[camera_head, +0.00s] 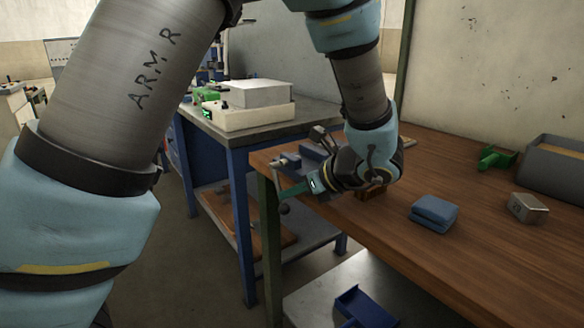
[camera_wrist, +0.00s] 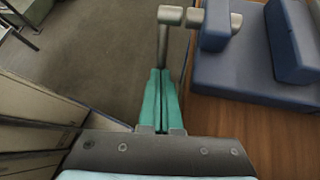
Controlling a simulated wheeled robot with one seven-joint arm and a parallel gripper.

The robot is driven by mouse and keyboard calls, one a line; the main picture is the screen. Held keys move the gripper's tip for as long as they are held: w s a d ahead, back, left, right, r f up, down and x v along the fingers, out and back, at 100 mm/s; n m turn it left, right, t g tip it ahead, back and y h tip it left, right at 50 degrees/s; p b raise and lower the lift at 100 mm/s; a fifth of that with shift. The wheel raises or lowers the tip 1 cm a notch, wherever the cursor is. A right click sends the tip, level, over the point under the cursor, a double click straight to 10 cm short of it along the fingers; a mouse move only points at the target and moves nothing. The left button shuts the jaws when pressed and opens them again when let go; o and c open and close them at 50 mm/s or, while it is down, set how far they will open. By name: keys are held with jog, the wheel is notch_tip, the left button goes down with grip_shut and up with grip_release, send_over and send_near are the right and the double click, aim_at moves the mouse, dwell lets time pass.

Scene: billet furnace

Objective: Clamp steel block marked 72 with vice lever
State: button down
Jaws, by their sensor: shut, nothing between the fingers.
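A blue vice (camera_head: 312,152) stands at the table's near left corner, partly hidden by my wrist. The wrist view shows its blue body and jaw (camera_wrist: 292,42) at the upper right. The grey metal vice lever (camera_wrist: 163,45) hangs from a horizontal metal bar at the vice's left. My gripper (camera_head: 290,192) is at the table edge beside the vice. Its green fingers (camera_wrist: 160,95) are shut together, their tips at the lever's lower end; I cannot tell if they touch it. A steel block (camera_head: 527,207) lies on the table at right; its marking is not clearly legible.
A folded blue cloth (camera_head: 433,213) lies on the wooden table (camera_head: 470,255). A green part (camera_head: 497,158) and a grey box (camera_head: 557,165) are at the back right. A white machine (camera_head: 245,103) is on the bench behind.

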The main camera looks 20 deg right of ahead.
jog(key=shift+w+f, duration=0.15)
jog(key=shift+f, duration=0.15)
dwell(0.5)
